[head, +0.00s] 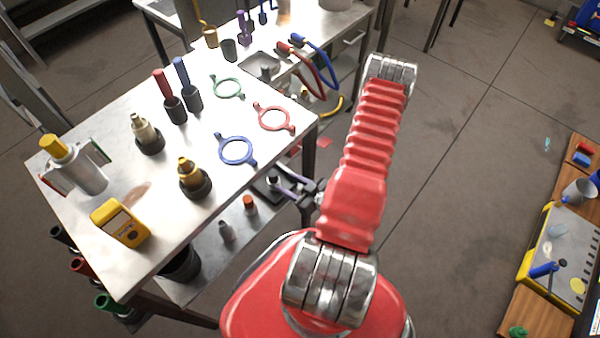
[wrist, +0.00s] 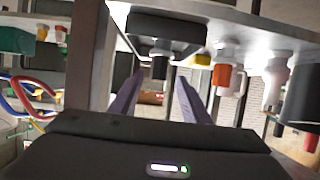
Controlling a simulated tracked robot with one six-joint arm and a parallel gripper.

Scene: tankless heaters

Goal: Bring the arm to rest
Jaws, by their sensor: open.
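My arm (head: 365,150) is red with ribbed links and silver joints, and it stands beside the right end of the metal table. My gripper (head: 284,189) has purple-grey fingers and sits just off the table's right end, below the tabletop and by the lower shelf. The arm partly hides the gripper's body in the head view.
The table (head: 130,185) carries fittings, coloured rings and a yellow meter (head: 120,222). A wooden bench (head: 540,305) is at far right; open floor (head: 450,200) lies between.

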